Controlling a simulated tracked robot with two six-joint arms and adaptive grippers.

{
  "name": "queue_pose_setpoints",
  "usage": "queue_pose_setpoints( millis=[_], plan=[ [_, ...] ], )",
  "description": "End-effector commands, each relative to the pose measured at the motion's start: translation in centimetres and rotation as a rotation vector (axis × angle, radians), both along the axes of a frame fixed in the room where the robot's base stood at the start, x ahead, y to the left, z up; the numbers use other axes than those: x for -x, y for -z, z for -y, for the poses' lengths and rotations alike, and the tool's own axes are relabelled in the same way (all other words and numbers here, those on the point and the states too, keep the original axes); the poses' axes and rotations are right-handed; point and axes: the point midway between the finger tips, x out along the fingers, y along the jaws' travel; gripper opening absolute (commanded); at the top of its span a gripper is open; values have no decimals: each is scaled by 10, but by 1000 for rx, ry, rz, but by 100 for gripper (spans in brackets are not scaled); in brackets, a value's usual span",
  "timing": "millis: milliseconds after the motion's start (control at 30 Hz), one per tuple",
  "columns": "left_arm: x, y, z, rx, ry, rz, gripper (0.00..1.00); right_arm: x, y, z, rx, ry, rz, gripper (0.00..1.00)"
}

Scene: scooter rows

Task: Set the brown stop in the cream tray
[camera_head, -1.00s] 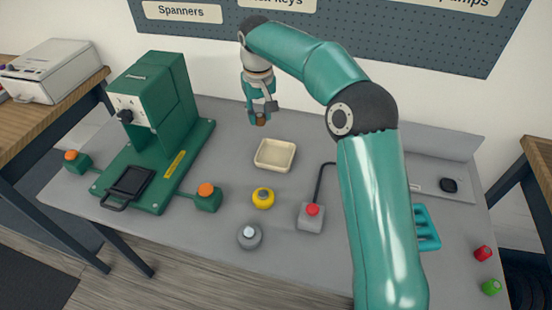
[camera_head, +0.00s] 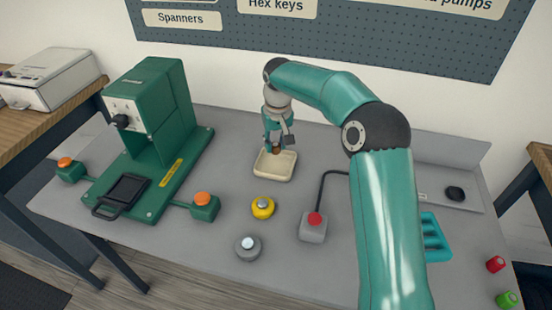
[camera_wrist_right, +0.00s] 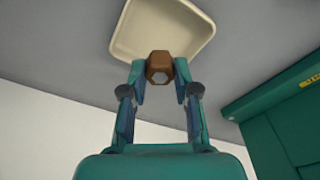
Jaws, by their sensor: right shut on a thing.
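The brown stop (camera_wrist_right: 159,68) is a small hexagonal piece with a hole, seen in the right wrist view between my right fingertips. My right gripper (camera_head: 275,149) is shut on it and points down over the back part of the cream tray (camera_head: 262,172). The stop (camera_head: 275,150) is small in the head view, and I cannot tell whether it touches the tray floor. The tray is shallow, square and otherwise empty; it also shows in the right wrist view (camera_wrist_right: 190,22). My left gripper is not in view.
The green press (camera_head: 158,115) stands left of the tray. A yellow piece (camera_head: 263,207), a grey piece (camera_head: 248,247) and a red-button box (camera_head: 313,228) stand in front of it. A teal holder (camera_head: 433,238) lies at the right. Grey bench is clear around the tray.

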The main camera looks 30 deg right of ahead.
Motion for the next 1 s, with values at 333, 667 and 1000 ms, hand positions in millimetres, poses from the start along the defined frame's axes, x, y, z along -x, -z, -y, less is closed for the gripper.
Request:
queue_pose_setpoints(
  millis=[333, 667, 1000],
  plan=[
    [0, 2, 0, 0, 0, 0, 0, 0, 35, 0, -1, -1, -4, 6],
    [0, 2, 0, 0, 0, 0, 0, -1, 55, -1, 0, -1, 1, 6],
    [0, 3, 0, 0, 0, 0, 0, -1, 56, -1, 1, -2, 1, 52]
  ],
)
